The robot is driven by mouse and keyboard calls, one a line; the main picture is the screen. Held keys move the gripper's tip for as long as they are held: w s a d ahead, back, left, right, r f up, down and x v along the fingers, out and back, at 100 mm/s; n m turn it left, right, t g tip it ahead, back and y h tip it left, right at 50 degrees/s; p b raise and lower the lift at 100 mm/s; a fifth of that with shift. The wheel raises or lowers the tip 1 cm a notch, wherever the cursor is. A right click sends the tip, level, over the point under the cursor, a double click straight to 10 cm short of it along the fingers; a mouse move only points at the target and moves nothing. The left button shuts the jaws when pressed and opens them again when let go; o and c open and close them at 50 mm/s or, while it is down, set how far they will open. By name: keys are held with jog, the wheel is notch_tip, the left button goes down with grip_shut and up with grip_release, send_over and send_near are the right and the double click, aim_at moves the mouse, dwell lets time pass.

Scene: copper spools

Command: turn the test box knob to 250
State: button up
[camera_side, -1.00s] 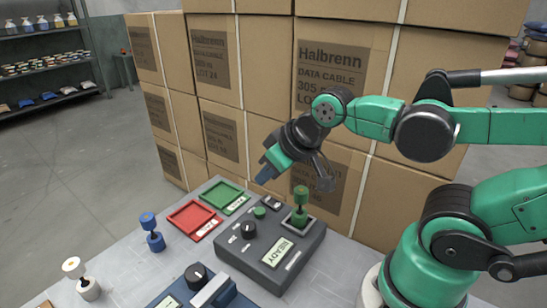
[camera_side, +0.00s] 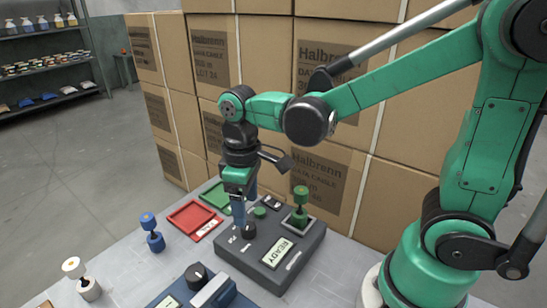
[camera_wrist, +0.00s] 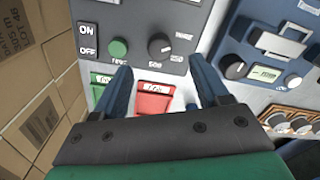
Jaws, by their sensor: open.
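The test box (camera_side: 272,272) is a dark grey box with a lit READY display, a green button (camera_wrist: 118,48) and an ON/OFF switch area. Its black knob (camera_side: 249,231) is partly hidden by my fingers in the side view. In the wrist view the knob (camera_wrist: 160,47) shows whole, with small labels around it too blurred to read surely. My gripper (camera_side: 240,222) points down just above the knob. In the wrist view my gripper (camera_wrist: 163,70) is open, its blue fingers spread wide and empty, with the knob ahead between them.
Red (camera_side: 190,219) and green (camera_side: 214,197) trays lie behind. A blue spool (camera_side: 152,236), a white spool (camera_side: 80,279) and a blue device (camera_side: 180,296) are nearer. Stacked cartons (camera_side: 320,150) wall off the back.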

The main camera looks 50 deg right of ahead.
aim_at(248, 225)
jog(key=shift+f, duration=2.6)
grip_shut()
